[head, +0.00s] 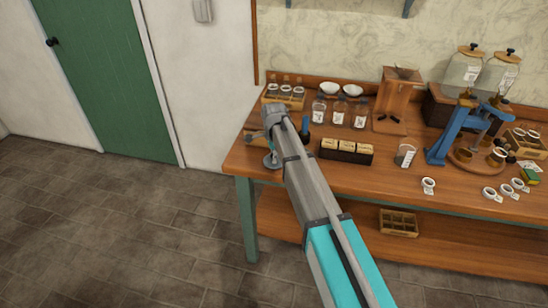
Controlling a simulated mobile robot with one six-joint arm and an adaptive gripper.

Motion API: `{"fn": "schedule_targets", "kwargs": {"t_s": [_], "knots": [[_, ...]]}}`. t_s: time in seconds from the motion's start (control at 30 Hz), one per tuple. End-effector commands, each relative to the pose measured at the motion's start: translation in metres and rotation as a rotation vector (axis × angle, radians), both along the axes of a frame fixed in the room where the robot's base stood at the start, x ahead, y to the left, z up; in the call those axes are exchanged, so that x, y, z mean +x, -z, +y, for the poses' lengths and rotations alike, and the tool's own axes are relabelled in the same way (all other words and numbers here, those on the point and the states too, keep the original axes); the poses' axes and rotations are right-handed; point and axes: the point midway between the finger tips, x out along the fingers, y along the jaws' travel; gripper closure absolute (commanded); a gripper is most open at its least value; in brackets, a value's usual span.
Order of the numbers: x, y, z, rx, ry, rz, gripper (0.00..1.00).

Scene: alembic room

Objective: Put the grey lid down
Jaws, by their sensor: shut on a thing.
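My arm reaches over the left end of the wooden workbench in the head view. My gripper (272,147) hangs at its far end, small and partly hidden by my own wrist. A small round grey thing, which looks like the grey lid (271,161), is at the fingertips, near the bench's front left corner. The gripper is shut on it. I cannot tell whether the lid touches the bench top or is held just above it.
Behind stand a wooden rack (284,97), white bowls (329,88) and labelled bottles (340,111). Right of my arm are a dark box of cards (346,152), a beaker (405,156) and a blue press (448,134). The bench top (385,178) is bare along its front middle.

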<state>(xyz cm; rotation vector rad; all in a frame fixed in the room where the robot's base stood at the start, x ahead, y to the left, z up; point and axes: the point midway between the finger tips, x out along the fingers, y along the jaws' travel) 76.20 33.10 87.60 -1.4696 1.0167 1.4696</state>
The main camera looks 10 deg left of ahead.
Motion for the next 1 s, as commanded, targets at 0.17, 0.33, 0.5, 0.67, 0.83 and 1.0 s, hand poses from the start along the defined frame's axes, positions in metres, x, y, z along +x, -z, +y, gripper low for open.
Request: {"fn": "schedule_targets", "kwargs": {"t_s": [0.17,0.33,0.5,0.67,0.83,1.0], "knots": [[0.0,0.0026,0.0,0.0,0.0,0.0,1.0],[0.0,0.0028,0.0,0.0,0.0,0.0,0.45],[0.0,0.0027,0.0,0.0,0.0,0.0,0.29],[0.0,0.0027,0.0,0.0,0.0,0.0,0.29],[0.0,0.0022,0.0,0.0,0.0,0.0,0.29],[0.0,-0.0021,0.0,0.0,0.0,0.0,0.29]]}}
